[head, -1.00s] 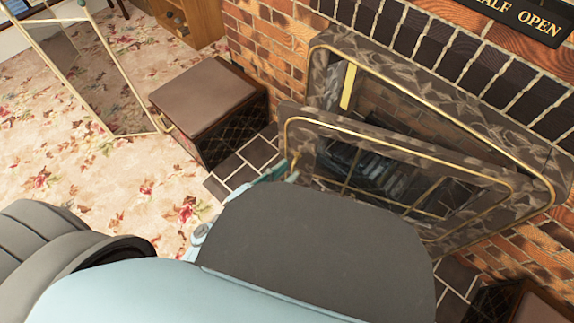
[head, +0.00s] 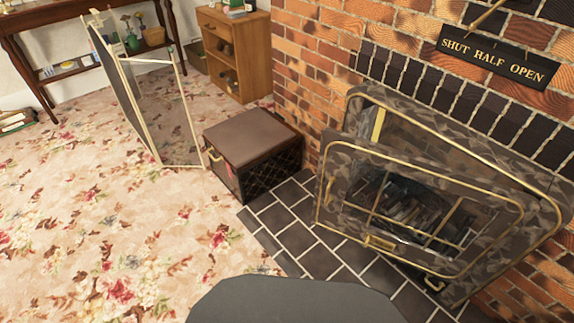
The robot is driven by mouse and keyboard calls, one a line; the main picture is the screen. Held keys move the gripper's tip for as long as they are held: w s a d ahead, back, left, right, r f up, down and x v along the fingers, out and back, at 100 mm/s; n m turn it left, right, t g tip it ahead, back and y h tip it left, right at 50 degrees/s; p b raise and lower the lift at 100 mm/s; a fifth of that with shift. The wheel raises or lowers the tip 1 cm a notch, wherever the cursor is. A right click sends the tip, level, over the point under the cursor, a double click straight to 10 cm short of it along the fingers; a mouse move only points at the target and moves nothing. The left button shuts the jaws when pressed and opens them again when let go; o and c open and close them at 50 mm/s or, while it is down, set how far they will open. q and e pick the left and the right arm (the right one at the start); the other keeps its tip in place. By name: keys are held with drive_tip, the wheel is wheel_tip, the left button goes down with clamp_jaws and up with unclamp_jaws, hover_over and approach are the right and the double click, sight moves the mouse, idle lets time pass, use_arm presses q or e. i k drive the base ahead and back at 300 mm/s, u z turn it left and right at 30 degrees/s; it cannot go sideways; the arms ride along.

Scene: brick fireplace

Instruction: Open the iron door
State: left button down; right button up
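The iron door (head: 335,195) is a patterned dark panel with gold trim and a barred glass pane, in the head view on the right. It stands ajar from its fireplace frame (head: 470,140), with a gap showing along its top and left side. A small brass plate (head: 380,243) sits on its lower edge. Dark, log-like shapes show through the pane. Neither of my grippers is in view; only a dark grey part of mine shows at the bottom edge.
A sign (head: 497,60) reading "SHUT HALF OPEN" hangs above the door, with a pointer over it. A brown box (head: 250,140) stands left of the dark tiled hearth (head: 300,235). A folding screen (head: 160,110) stands farther left. Floral carpet (head: 110,220) is clear at front left.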

sight(441, 234)
drive_tip(key=z, duration=0.95)
drive_tip(key=k, duration=0.15)
drive_tip(key=u, duration=1.65)
drive_tip(key=i, duration=1)
drive_tip(key=z, duration=1.35)
drive_tip(key=i, duration=0.65)
drive_tip(key=z, duration=0.7)
